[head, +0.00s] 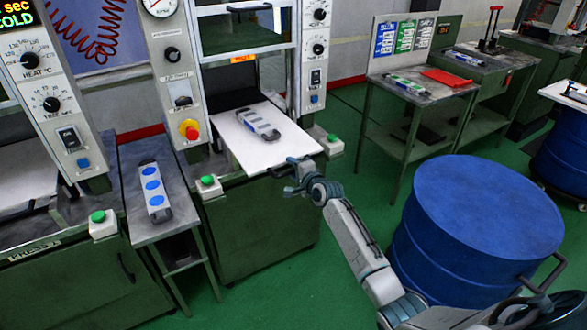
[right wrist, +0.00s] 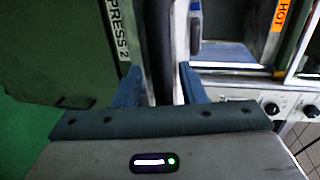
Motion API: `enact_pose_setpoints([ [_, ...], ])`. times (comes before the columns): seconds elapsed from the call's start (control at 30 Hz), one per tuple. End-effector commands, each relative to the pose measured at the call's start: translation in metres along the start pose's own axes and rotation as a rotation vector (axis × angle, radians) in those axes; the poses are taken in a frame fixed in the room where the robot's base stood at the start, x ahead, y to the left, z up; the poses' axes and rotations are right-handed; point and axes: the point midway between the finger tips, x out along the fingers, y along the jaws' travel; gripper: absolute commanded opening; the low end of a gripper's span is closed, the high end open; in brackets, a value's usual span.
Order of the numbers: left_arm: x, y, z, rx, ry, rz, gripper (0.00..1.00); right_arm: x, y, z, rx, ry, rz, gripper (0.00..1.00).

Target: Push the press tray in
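The press tray (head: 243,143) is a flat light plate sticking out of the middle press, its front end out over the green cabinet. My left gripper is not in view.
The press (head: 247,66) opening is behind the tray. A red button (head: 189,130) and green buttons (head: 208,181) flank it. A side table (head: 158,234) holds a mould with blue discs (head: 152,185). A large blue drum (head: 478,220) stands right of my right arm.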

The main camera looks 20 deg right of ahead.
Motion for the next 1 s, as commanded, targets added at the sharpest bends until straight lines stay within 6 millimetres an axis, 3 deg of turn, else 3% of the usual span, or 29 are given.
enact_pose_setpoints([
  [0.43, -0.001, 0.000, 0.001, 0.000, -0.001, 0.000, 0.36, -0.008, -0.002, -0.001, -0.002, 0.001, -0.004, 0.36],
  [1.0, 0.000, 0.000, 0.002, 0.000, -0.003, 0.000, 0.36, -0.100, -0.001, 0.000, -0.003, 0.000, -0.002, 0.36],
])
